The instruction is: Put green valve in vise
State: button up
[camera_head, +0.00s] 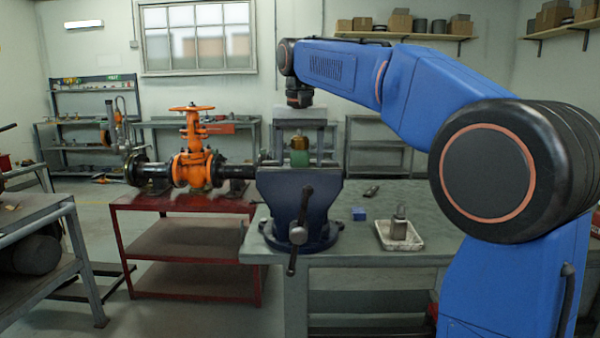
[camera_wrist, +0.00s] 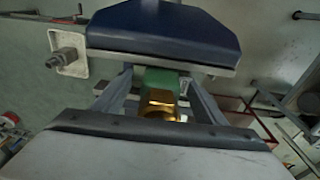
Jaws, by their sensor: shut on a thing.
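The green valve (camera_head: 299,158), with a brass top (camera_head: 299,143), stands upright just above the top edge of the blue vise (camera_head: 285,195). The vise's front jaw hides its lower end in the head view, so I cannot tell how deep it sits. In the wrist view, the valve's green body (camera_wrist: 160,78) and brass end (camera_wrist: 158,105) lie between the two grey fingers of my gripper (camera_wrist: 161,88). The gripper is shut on the valve. The vise (camera_wrist: 160,27) shows just beyond the valve, with a pale jaw plate along its edge.
The vise stands on a grey-green bench (camera_head: 350,250), its handle (camera_head: 300,230) hanging in front. To its right are a small blue block (camera_head: 359,214), a dark item (camera_head: 372,190) and a white tray (camera_head: 413,242) holding a metal part (camera_head: 398,224). An orange gate valve (camera_head: 192,155) stands left.

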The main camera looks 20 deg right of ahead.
aim_at(300, 136)
jog(key=shift+f, duration=1.15)
jog(key=shift+f, duration=0.1)
jog(key=o, duration=1.4)
jog(key=shift+o, duration=0.2)
jog(key=r, duration=0.4)
jog(key=s+r, duration=0.1)
jog(key=r, duration=0.7)
jog(key=shift+s+a, duration=0.2)
